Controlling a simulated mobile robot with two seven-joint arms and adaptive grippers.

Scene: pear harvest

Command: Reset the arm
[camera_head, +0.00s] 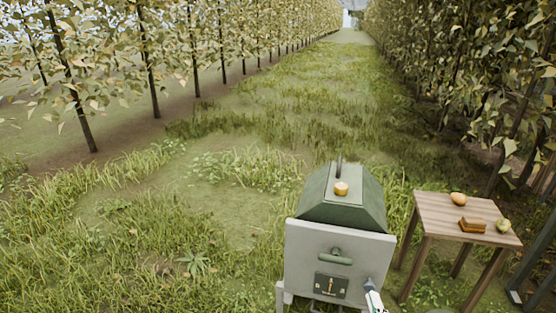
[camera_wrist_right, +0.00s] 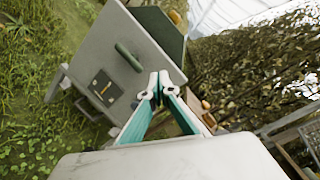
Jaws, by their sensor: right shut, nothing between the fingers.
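My right gripper (camera_head: 371,290) is at the lower edge of the head view, in front of the right part of a grey box's front. In the right wrist view, the teal and white fingers of the right gripper (camera_wrist_right: 160,82) come together at the tips, with nothing between them. The gripper's distance from the box front is hard to tell. My left gripper is not in view.
The grey box (camera_head: 310,245) has a green hood (camera_head: 325,210), a green handle (camera_head: 335,257) and a dark panel (camera_head: 331,286). A wooden table (camera_head: 440,211) at right holds an orange fruit (camera_head: 458,199), a brown block (camera_head: 472,225) and a green pear (camera_head: 503,226). Grass lies left.

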